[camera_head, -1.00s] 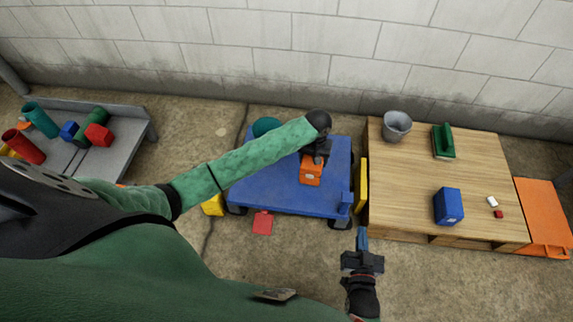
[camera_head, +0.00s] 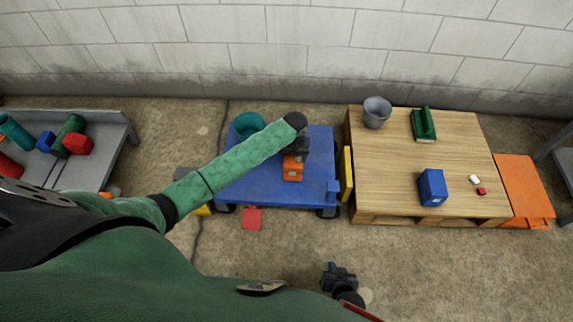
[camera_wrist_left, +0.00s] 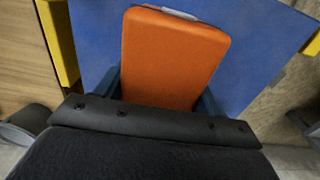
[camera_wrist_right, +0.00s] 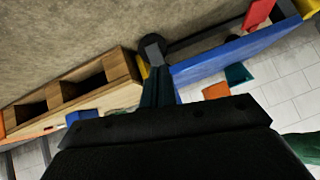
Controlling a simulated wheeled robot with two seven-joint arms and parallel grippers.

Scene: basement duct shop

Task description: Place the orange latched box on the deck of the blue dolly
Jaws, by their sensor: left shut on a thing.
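The orange latched box (camera_head: 292,170) is over the right half of the blue dolly's deck (camera_head: 260,188). My left gripper (camera_head: 297,151) is shut on the box; the left wrist view shows the box (camera_wrist_left: 172,58) between its two fingers (camera_wrist_left: 160,88), with blue deck behind it. I cannot tell whether the box touches the deck. My right gripper (camera_head: 338,272) is low in front of the dolly, empty; its fingers (camera_wrist_right: 158,72) look closed together in the right wrist view.
A teal round thing (camera_head: 248,125) is at the dolly's back left. A wooden pallet (camera_head: 380,180) stands right of the dolly with a grey bucket (camera_head: 377,113), green item (camera_head: 424,124) and blue box (camera_head: 432,188). A red piece (camera_head: 251,218) lies in front of the dolly.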

